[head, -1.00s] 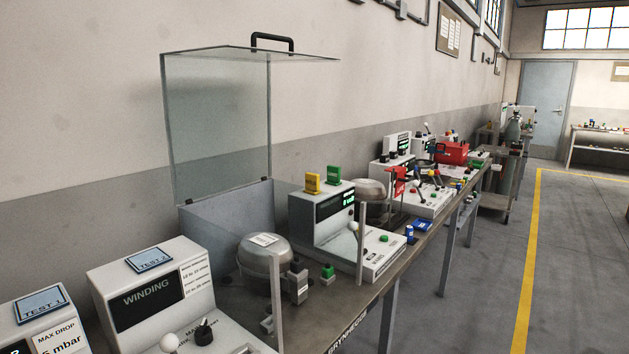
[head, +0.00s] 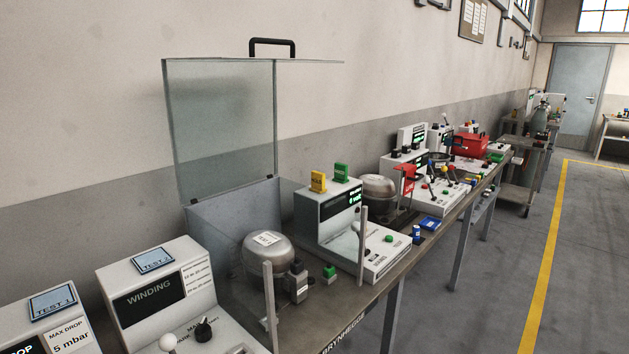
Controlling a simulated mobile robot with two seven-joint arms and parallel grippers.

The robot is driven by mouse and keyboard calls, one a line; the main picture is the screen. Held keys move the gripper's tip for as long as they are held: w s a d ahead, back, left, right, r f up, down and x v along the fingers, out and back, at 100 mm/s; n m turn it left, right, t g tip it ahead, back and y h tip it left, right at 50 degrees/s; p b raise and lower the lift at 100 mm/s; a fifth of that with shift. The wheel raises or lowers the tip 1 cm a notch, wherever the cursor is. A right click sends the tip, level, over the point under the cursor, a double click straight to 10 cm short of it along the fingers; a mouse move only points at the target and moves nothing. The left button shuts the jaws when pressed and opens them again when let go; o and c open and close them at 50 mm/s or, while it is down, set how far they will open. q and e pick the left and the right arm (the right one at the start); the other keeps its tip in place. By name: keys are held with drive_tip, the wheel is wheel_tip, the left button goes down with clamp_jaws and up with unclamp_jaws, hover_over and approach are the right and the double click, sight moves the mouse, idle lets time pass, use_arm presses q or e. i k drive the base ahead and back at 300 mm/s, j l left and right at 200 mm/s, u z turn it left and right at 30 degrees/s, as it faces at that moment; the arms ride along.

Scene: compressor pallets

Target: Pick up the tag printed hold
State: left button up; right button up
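A small yellow tag (head: 318,181) stands upright on top of the white test unit with the green-lit display (head: 331,222). It has dark print that is too small to read surely, so I cannot confirm that it says hold. A similar green tag (head: 341,172) stands just to its right on the same unit. Neither of my grippers is in view.
A clear lid with a black handle (head: 272,43) stands raised left of the tags. A compressor (head: 268,252) sits in front of it. The winding unit (head: 150,297) is at the near left. A red toolbox (head: 469,146) is farther along the bench. Open floor (head: 500,290) lies right.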

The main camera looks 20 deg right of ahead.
sight(317, 178)
drive_tip(key=i+l+u, duration=0.15)
drive_tip(key=l, duration=0.25)
drive_tip(key=i+l+u, duration=0.1)
drive_tip(key=l, duration=0.3)
drive_tip(key=i+l+u, duration=0.15)
drive_tip(key=l, duration=0.3)
drive_tip(key=l+u, duration=0.15)
drive_tip(key=l, duration=0.3)
drive_tip(key=i, duration=0.05)
